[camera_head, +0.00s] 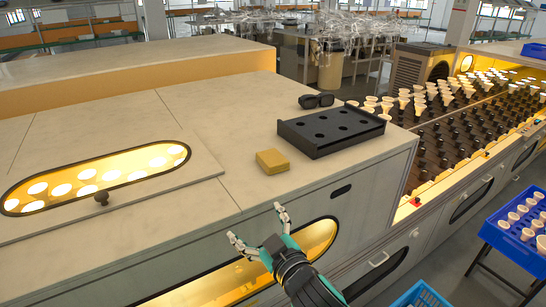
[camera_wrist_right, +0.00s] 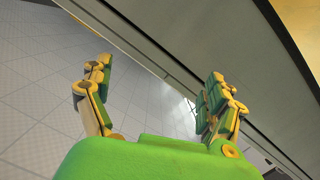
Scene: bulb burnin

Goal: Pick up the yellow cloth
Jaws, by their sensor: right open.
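The yellow cloth (camera_head: 272,161) is a small folded block lying on the pale machine top, near its front edge, in the head view. My right gripper (camera_head: 257,224) is open and empty, in front of the machine's front side, below and to the left of the cloth in the picture. In the right wrist view my right gripper (camera_wrist_right: 160,95) shows its fingers spread apart with nothing between them. The cloth is not in the wrist view. My left gripper is in neither view.
A black tray with holes (camera_head: 331,131) stands right beside the cloth, with dark glasses (camera_head: 316,100) behind it. Bare top (camera_head: 200,120) lies behind the cloth. Blue crates (camera_head: 523,232) stand at right.

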